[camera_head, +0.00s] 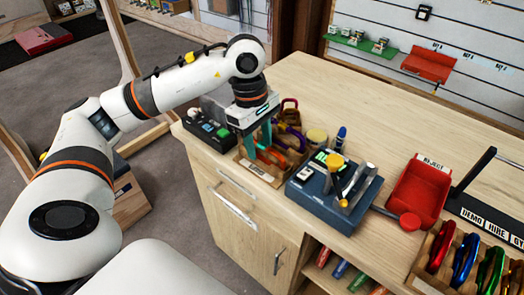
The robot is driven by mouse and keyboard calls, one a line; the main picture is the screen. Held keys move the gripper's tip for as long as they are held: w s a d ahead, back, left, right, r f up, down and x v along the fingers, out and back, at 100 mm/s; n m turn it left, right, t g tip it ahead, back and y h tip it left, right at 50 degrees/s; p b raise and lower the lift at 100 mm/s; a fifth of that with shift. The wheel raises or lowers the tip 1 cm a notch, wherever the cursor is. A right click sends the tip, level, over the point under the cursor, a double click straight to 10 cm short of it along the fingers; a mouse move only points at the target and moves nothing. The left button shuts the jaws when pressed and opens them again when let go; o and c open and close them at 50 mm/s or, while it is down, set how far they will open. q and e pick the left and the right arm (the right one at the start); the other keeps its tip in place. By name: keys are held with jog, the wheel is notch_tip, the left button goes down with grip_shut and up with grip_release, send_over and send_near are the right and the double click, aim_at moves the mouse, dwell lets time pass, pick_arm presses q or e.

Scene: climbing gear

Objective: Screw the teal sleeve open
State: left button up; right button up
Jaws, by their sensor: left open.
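My left gripper (257,146) points down, with its fingers apart, over a small wooden tray (262,174) on the counter. In and around the tray lie carabiners, among them an orange one (296,138), a purple one and a dark red one (290,112). The green-teal parts under the gripper body look like its fingers. I cannot make out a separate teal sleeve; the gripper hides part of the tray. To the right stands a blue-grey block fixture (325,202) with grey posts and a yellow knob. My right gripper is out of view.
A dark box with buttons (208,131) stands left of the tray. A red REJECT bin (418,192) and a wooden rack (428,270) of coloured carabiners are at the right. The counter's back is clear.

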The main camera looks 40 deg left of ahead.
aim_at(262, 143)
pick_arm(q)
jog(key=shift+f, duration=0.1)
jog(key=shift+f+b, duration=1.3)
jog(key=shift+f, duration=0.05)
jog(key=shift+w, duration=0.75)
jog(key=shift+r, duration=0.1)
jog(key=shift+s+r+p, duration=0.1)
jog(key=shift+r+p, duration=0.8)
jog(key=shift+r, duration=0.5)
jog(key=shift+s+a+f+b, duration=0.1)
jog(key=shift+s+b, duration=0.25)
jog(key=shift+s, duration=0.3)
jog(key=shift+f, duration=0.15)
